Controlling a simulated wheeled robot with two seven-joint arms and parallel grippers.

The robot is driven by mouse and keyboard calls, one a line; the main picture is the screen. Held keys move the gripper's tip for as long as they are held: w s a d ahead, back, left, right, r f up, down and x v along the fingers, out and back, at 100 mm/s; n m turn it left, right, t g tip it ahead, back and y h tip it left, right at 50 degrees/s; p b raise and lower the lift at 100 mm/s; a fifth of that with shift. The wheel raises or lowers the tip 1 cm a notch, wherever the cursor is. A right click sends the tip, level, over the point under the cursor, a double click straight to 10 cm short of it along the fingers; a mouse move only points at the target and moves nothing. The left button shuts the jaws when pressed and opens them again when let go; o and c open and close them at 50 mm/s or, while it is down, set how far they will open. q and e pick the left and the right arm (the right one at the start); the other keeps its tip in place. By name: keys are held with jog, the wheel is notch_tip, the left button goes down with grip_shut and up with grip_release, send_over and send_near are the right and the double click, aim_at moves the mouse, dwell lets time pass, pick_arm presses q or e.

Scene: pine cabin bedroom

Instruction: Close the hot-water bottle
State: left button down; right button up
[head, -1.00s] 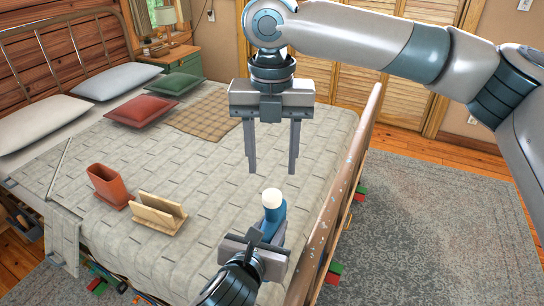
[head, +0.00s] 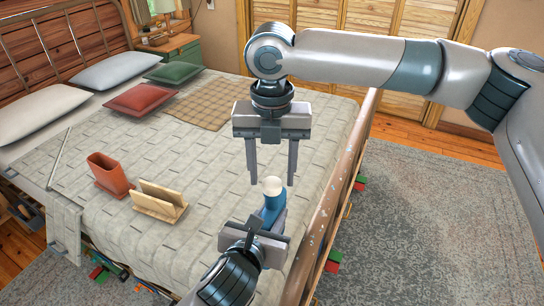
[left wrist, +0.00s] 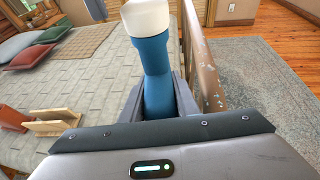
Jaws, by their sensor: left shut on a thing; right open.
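The blue hot-water bottle (head: 272,206) is held upright at the front edge of the bed, with a cream-white cap (head: 272,184) on its top end. My left gripper (head: 268,226) is shut on the bottle's lower part; in the left wrist view the blue body (left wrist: 154,65) rises from between its fingers. My right gripper (head: 272,183) is open, pointing down from above. Its fingertips show on either side of the cap in the head view, with gaps visible. Whether the cap is fully seated cannot be told.
The bed's quilt (head: 130,240) bears a terracotta holder (head: 110,174) and a wooden stand (head: 160,203) on the left. A wooden bed rail (head: 335,205) runs close to the right of the bottle. A grey rug (head: 430,220) covers the floor beyond.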

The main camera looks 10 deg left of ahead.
jog(key=shift+f, duration=0.85)
jog(key=c, duration=1.1)
jog(key=shift+c, duration=0.2)
